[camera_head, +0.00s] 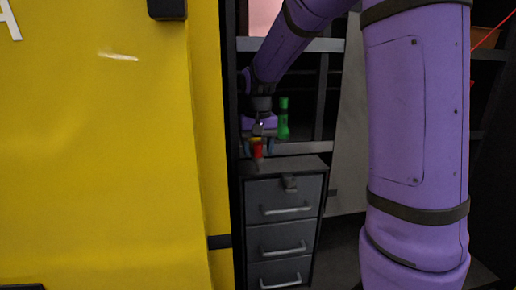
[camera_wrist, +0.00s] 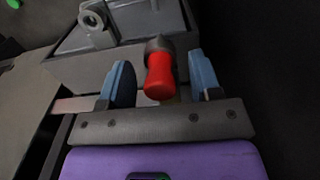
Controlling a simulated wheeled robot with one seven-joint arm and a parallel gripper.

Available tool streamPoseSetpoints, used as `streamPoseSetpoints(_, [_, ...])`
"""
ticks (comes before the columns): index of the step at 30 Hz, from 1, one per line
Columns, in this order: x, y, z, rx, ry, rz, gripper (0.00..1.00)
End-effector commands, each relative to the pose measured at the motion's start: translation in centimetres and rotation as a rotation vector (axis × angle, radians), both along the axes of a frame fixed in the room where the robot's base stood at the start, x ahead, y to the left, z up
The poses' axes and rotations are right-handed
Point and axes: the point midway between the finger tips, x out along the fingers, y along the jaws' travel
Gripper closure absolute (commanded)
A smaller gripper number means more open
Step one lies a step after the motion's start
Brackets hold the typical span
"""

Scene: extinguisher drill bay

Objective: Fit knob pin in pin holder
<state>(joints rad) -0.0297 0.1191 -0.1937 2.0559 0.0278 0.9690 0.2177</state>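The knob pin (camera_wrist: 160,78) has a red knob and a dark grey end. In the wrist view it lies between the two blue fingers of my gripper (camera_wrist: 162,74), with its grey end pointing away from the palm. A gap shows on each side of the knob, so the fingers look open around it. In the head view the red knob (camera_head: 257,150) is below the gripper, tip down, near the cabinet top; contact there is unclear. The likely pin holder is a grey bracket with a round hole (camera_wrist: 93,21), also at the cabinet's upper front (camera_head: 289,183), apart from the pin.
A grey cabinet (camera_head: 284,194) with several handled drawers stands under my gripper. A green cylinder (camera_head: 283,118) is just right of the gripper. A large yellow panel (camera_head: 110,150) fills the left. Dark shelving (camera_head: 485,110) stands at far right.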

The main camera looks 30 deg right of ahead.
Motion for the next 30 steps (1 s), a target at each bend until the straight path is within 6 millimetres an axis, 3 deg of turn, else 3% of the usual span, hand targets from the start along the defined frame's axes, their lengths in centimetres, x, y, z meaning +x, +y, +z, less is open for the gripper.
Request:
streamPoseSetpoints(8, [0.0,0.0,0.5,0.001,-0.001,0.000,0.42])
streamPoseSetpoints(22, [0.0,0.0,8.3,0.000,-0.003,0.000,0.42])
streamPoseSetpoints(30, [0.0,0.0,10.6,0.000,-0.001,0.000,0.42])
